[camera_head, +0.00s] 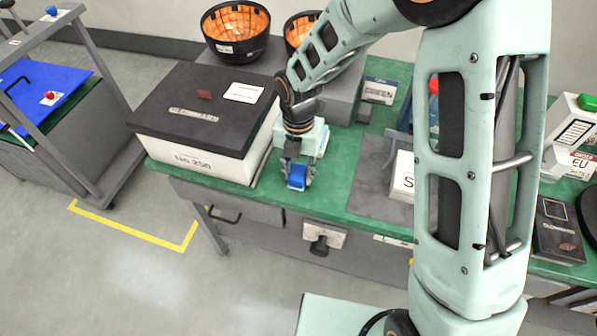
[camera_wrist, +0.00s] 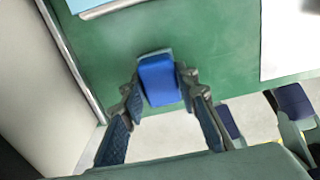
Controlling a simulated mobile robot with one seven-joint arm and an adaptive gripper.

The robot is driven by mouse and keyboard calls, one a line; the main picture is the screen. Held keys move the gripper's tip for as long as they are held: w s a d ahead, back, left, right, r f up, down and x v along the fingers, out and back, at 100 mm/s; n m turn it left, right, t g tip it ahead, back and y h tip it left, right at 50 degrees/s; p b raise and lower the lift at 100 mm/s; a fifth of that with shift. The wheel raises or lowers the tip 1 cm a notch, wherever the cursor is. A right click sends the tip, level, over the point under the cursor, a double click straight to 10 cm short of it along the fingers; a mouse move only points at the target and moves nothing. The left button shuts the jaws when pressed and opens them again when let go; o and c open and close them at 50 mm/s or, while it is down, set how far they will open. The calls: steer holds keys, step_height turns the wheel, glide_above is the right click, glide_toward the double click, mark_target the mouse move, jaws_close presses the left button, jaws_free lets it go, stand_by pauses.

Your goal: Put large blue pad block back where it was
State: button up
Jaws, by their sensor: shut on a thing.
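The large blue pad block (camera_head: 297,174) is held at the end of my arm, by the front edge of the green bench top. In the wrist view the blue pad block (camera_wrist: 159,82) sits between the fingertips, over green surface. My gripper (camera_wrist: 160,88) is shut on it, with one finger on either side. In the head view my gripper (camera_head: 298,181) points down, right of the white box with the dark lid. Whether the block touches the bench cannot be told.
The large white box (camera_head: 195,162) stands close left of my gripper. A grey mat (camera_head: 365,190) with a white sign (camera_head: 403,180) lies to the right. Two black bowls with orange insides (camera_head: 236,32) stand behind. Green bench (camera_head: 268,186) shows around the gripper; a grey trolley (camera_head: 100,125) stands left.

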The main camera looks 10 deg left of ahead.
mark_target(298, 172)
steer(key=shift+f, duration=0.2)
steer(key=o, duration=1.1)
steer(key=shift+r, duration=0.1)
step_height(298, 172, up, 12)
steer(key=p, duration=0.1)
steer(key=shift+r, duration=0.15)
